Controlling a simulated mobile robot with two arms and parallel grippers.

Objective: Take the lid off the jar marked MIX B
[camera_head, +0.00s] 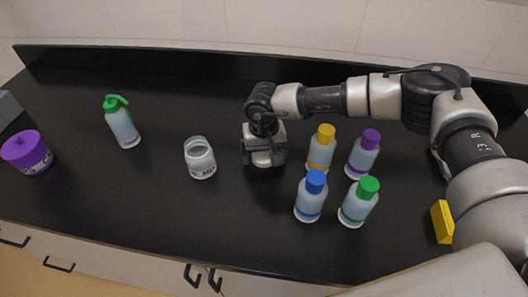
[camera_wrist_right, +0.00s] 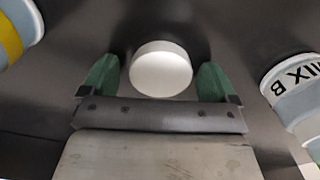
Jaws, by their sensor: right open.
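The clear jar (camera_head: 200,161) stands upright on the black counter, left of my right gripper. Its top looks open, with no lid on it. In the right wrist view its label reads MIX B, upside down, and the jar (camera_wrist_right: 298,92) is cut by the right edge. A round white lid (camera_wrist_right: 161,69) lies between the green fingers of my right gripper (camera_wrist_right: 158,78), with gaps on both sides. My right gripper (camera_head: 264,158) is open, low over the counter, pointing down. Whether the lid rests on the counter is hard to tell. My left gripper is out of view.
Several bottles with yellow (camera_head: 320,152), purple (camera_head: 363,156), blue (camera_head: 311,197) and green (camera_head: 359,203) caps stand right of the gripper. The counter (camera_head: 150,205) is clear in front of the jar.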

